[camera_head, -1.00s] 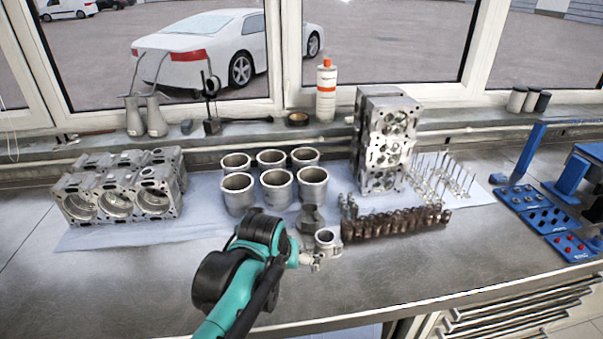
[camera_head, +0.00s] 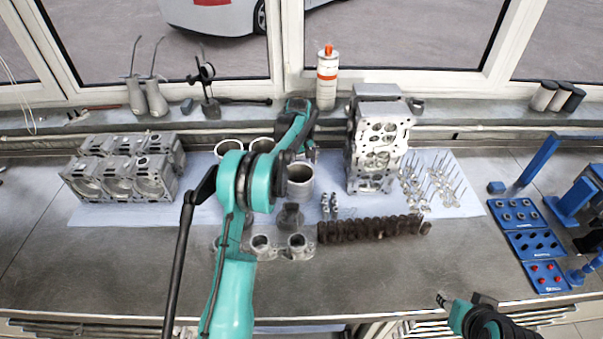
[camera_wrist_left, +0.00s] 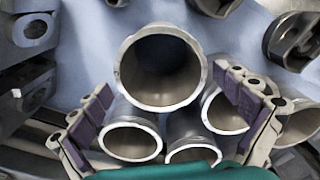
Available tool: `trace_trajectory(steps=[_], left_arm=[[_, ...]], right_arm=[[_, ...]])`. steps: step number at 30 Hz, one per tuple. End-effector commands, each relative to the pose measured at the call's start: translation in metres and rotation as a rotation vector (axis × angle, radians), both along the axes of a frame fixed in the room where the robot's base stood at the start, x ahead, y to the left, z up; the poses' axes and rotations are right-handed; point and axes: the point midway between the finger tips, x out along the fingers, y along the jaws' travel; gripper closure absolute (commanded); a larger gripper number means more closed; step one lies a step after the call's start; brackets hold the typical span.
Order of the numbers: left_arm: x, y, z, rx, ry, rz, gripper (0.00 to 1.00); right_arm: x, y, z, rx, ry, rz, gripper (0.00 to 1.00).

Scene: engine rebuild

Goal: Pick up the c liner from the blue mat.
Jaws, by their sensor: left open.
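Several open metal cylinder liners (camera_head: 300,181) stand on the blue mat (camera_head: 120,213); my left arm hides part of the group. No label shows which is the c liner. My left gripper (camera_head: 310,152) is over the right side of the group, partly hidden by its own arm. In the left wrist view its open fingers (camera_wrist_left: 163,85) are spread to either side of a large liner (camera_wrist_left: 160,68), and I see no clear contact. More liner rims (camera_wrist_left: 131,140) lie below it. My right gripper (camera_head: 443,299) is at the bench's front edge, its fingers too small to judge.
An engine block (camera_head: 125,170) stands left of the liners, a cylinder head (camera_head: 380,145) right of them. Pistons (camera_head: 297,245) and a row of dark parts (camera_head: 372,229) lie in front. Valves (camera_head: 432,182) and blue trays (camera_head: 530,243) are farther right. The front left bench is clear.

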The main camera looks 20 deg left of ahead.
Motion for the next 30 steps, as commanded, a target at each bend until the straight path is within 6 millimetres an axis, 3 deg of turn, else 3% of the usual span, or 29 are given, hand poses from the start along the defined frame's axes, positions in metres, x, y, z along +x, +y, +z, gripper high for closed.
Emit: trace_trajectory(steps=[13,21,28,30], left_arm=[[0.002,0.003,-0.043,-0.002,0.008,0.015,0.0],[0.003,0.004,-0.081,-0.002,0.008,0.014,0.0],[0.002,0.004,-0.082,-0.002,0.008,0.014,0.0],[0.002,0.004,-0.082,-0.002,0.008,0.014,0.19]], right_arm=[[0.0,0.0,-0.002,0.0,0.0,0.0,0.6],[0.0,0.0,-0.006,0.0,0.0,0.0,0.6],[0.0,0.0,-0.006,0.0,0.0,0.0,0.6],[0.0,0.0,-0.006,0.0,0.0,0.0,0.6]])
